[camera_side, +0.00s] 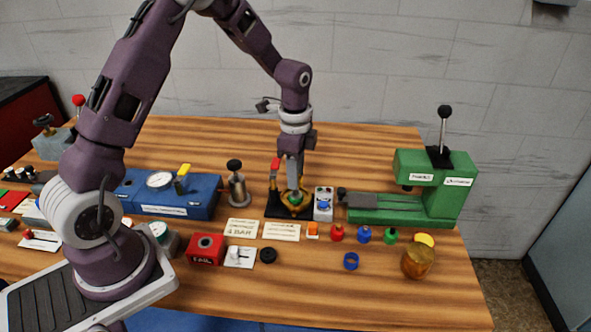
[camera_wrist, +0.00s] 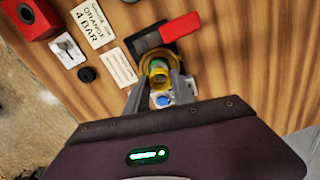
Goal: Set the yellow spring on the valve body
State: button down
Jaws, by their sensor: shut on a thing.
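My gripper (camera_side: 295,188) points down over a black fixture in the middle of the table. In the wrist view its fingers (camera_wrist: 159,84) are closed around the yellow spring (camera_wrist: 158,79), a small yellow ring-like piece. Directly below is the valve body (camera_wrist: 145,62), a round brass piece on the black base, with a green part showing at its centre. In the side view the valve body (camera_side: 288,208) shows around the fingertips, and the spring is not clearly distinguishable. I cannot tell whether the spring touches the valve body.
A red lever (camera_wrist: 180,28) rises beside the valve body. A grey box with a blue button (camera_side: 323,205) stands close on the right. A green press (camera_side: 430,190), several coloured knobs and an amber jar (camera_side: 418,262) are farther right.

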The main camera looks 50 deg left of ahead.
jog(key=shift+f, duration=0.55)
jog(key=shift+f, duration=0.15)
jog(key=shift+f, duration=0.65)
jog(key=shift+f, duration=0.2)
jog(key=c, duration=0.6)
grip_release()
jog(key=shift+r, duration=3.75)
